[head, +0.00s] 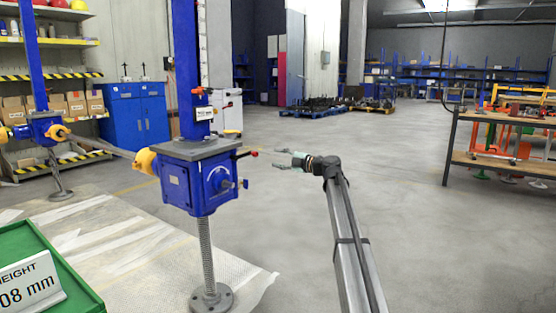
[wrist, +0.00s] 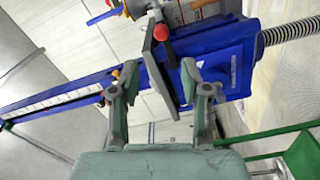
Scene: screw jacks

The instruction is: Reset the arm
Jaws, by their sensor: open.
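My gripper (head: 277,158) is at the end of my outstretched arm, just right of the near blue screw jack (head: 190,185). In the wrist view its two green-grey fingers (wrist: 160,75) are spread apart with nothing held between them. The jack's blue housing (wrist: 222,72) and grey top plate (wrist: 153,60) lie beyond the fingers. A red-knobbed lever (head: 254,153) sticks out from the jack towards my gripper. The red knob also shows in the wrist view (wrist: 162,31), past the fingertips. I cannot tell whether any finger touches the jack.
A second blue jack (head: 42,128) stands at the far left, linked by a shaft. A green tray (head: 85,280) with a height sign reading "08 mm" (head: 30,287) is at lower left. A workbench (head: 500,165) stands at right. The floor (head: 400,150) between is clear.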

